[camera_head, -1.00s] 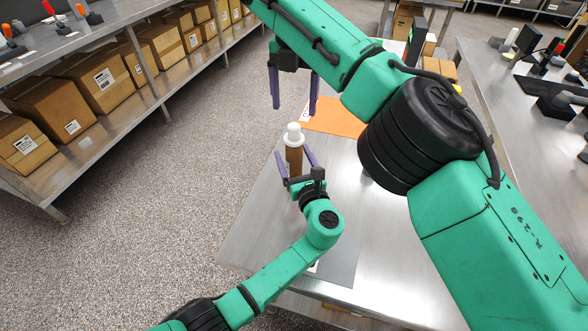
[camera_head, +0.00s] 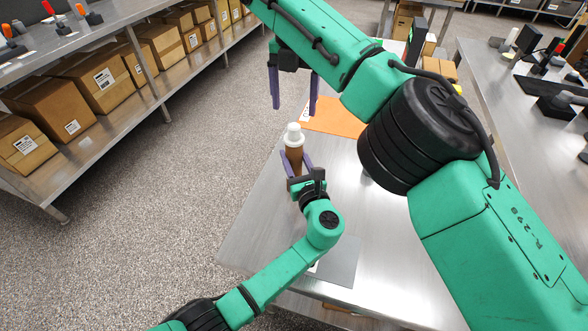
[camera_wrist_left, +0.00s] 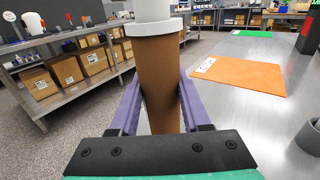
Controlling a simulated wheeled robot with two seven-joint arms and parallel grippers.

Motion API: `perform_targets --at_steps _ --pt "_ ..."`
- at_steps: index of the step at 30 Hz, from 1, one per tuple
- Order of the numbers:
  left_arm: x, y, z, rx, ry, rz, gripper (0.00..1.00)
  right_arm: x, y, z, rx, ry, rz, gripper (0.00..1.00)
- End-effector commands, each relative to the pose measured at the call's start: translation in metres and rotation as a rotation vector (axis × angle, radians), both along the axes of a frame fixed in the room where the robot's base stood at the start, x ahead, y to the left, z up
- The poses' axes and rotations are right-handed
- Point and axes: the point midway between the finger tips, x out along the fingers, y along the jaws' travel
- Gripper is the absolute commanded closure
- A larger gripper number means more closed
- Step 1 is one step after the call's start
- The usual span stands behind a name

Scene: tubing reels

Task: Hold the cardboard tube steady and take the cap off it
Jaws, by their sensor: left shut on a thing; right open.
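The brown cardboard tube (camera_head: 294,158) stands upright over the table near its left edge, with the white cap (camera_head: 293,134) on its top. The tube (camera_wrist_left: 158,80) and the lower part of the cap (camera_wrist_left: 152,28) also show in the left wrist view. My left gripper (camera_head: 297,164) is shut on the tube, one purple finger on each side, below the cap. My right gripper (camera_head: 294,92) is open and empty above and behind the cap, its fingers pointing down. The tube's lower end is hidden by my left gripper.
An orange mat (camera_head: 335,120) lies on the metal table (camera_head: 262,215) behind the tube. A grey mat (camera_head: 340,262) lies near the front edge. A green mat (camera_wrist_left: 251,33) shows farther back. Shelves with cardboard boxes (camera_head: 100,80) stand at the left.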

Motion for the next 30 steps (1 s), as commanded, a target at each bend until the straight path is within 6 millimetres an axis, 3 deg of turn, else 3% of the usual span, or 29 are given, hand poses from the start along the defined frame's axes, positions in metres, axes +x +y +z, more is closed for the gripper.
perform_targets --at_steps 21,23,24,26,30 --pt "-0.0001 0.0001 -0.0006 0.000 0.001 0.000 1.00 0.0000 0.0000 0.0000 0.000 0.000 0.000 0.15" --pt "-0.0001 0.0001 -0.0006 0.000 0.001 0.000 1.00 0.0000 0.0000 -0.0001 0.001 0.000 -0.002 0.29" --pt "-0.0001 0.0001 -0.0006 0.000 0.001 0.000 1.00 0.0002 -0.0001 -0.0002 0.003 0.000 -0.011 0.29" --pt "-0.0001 0.0001 -0.0006 0.000 0.001 0.000 1.00 0.0006 0.0004 -0.0005 0.014 0.000 -0.048 0.29" --pt "-0.0001 0.0001 -0.0006 0.001 0.001 0.000 1.00 0.0025 0.0000 -0.0007 0.074 0.003 -0.286 0.29"
